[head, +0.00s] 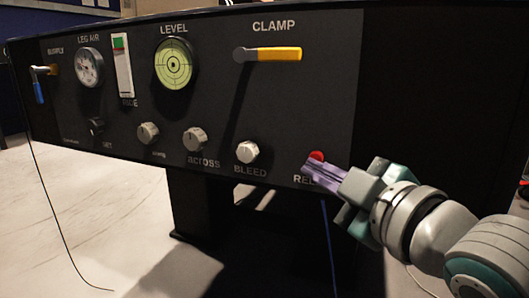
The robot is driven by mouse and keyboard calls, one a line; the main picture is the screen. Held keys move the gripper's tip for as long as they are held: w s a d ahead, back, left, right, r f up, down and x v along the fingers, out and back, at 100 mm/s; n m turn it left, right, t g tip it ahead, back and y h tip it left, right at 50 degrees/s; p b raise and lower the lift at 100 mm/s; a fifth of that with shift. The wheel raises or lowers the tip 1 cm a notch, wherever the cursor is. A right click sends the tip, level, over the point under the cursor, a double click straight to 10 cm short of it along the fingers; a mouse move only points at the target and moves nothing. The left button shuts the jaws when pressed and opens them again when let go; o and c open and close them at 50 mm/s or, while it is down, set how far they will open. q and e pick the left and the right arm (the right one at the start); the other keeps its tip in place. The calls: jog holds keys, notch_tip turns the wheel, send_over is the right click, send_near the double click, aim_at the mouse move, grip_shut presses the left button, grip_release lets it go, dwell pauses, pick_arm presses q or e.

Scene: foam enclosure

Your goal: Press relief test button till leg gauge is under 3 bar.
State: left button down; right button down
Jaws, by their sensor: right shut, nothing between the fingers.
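The red relief button (317,156) sits at the lower right of the black panel, above a partly hidden label that begins "REL". My right gripper (308,168) is shut and empty, its purple fingers just in front of the button and covering its lower part. I cannot tell whether the fingertips touch it. The leg air gauge (88,67) is a round white dial at the upper left of the panel; its needle and numbers are too small to read. My left gripper is not in view.
The black panel (215,110) also carries a round green level (174,64), a yellow clamp lever (275,54), a BLEED knob (247,152), an across knob (195,139) and a blue-handled supply valve (39,88). A thin dark cable hangs at the left. Pale floor shows below.

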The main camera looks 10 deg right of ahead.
jog(key=shift+s+a, duration=0.1)
jog(key=shift+s, duration=0.05)
jog(key=shift+s+a+p, duration=0.55)
jog(key=shift+s+a, duration=0.2)
jog(key=shift+s, duration=0.3)
jog(key=shift+s+a+p, duration=0.55)
jog(key=shift+s+a, duration=0.15)
jog(key=shift+s, duration=0.35)
